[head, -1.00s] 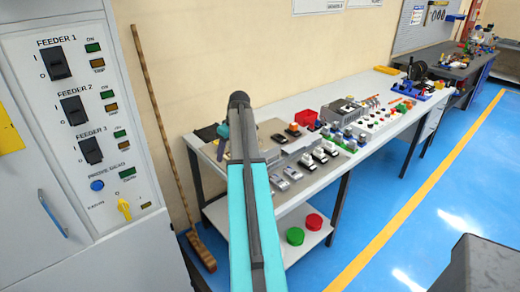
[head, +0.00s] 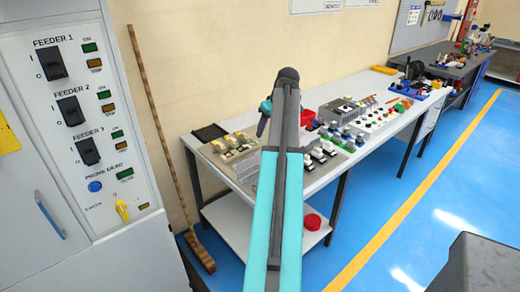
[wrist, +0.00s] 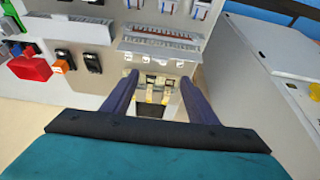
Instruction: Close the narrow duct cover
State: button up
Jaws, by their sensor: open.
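My gripper (head: 263,122) is over the left part of the bench, partly hidden behind my arm in the head view. In the wrist view my gripper (wrist: 159,78) has its two dark purple fingers apart, with nothing held between them. A grey slotted duct (wrist: 160,42) with a reddish band along it lies on the panel just beyond the fingertips. I cannot tell whether it is the narrow duct or make out a separate cover. A row of small pale and yellowish parts (wrist: 157,84) shows between the fingers; their height below the fingers is unclear.
The white bench (head: 350,172) runs along the wall with several devices on it. A red box (wrist: 30,68) is left of the fingers in the wrist view. The feeder cabinet (head: 70,130) and a broom (head: 168,150) stand at left. The blue floor is clear.

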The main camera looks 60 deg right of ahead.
aim_at(258, 152)
jog(key=shift+p+x, duration=1.7)
jog(key=shift+x, duration=5.2)
jog(key=shift+s, duration=0.1)
jog(key=c, duration=1)
jog(key=shift+d, duration=0.4)
jog(key=shift+c, duration=0.3)
jog(key=shift+a, duration=0.25)
jog(key=shift+s, duration=0.1)
